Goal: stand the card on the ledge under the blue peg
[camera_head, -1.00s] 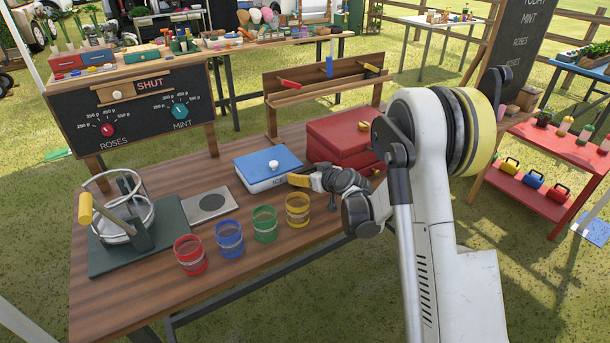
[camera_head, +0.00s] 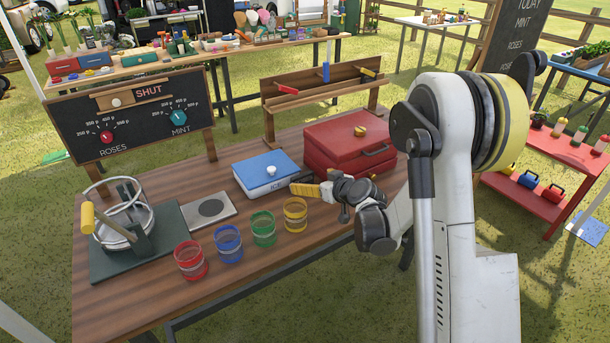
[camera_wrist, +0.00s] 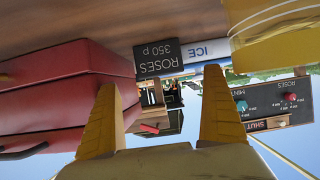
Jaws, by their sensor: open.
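The card (camera_wrist: 159,58) is dark with "ROSES 350 p" on it. In the wrist view it shows upside down, ahead of and between my fingers, beside the ICE box. I cannot clearly make it out in the head view. My gripper (camera_wrist: 160,82) is open, and no contact with the card shows. In the head view my gripper (camera_head: 303,189) is low over the table, just right of the ICE box. The blue peg (camera_head: 326,72) is in the middle of the wooden rack at the back, above its ledge (camera_head: 322,97).
The blue-lidded ICE box (camera_head: 262,172) and red case (camera_head: 345,145) flank my gripper. Red, blue, green and yellow (camera_head: 295,213) glasses stand in front. The rack also carries a red peg (camera_head: 287,89) and a yellow peg (camera_head: 368,72).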

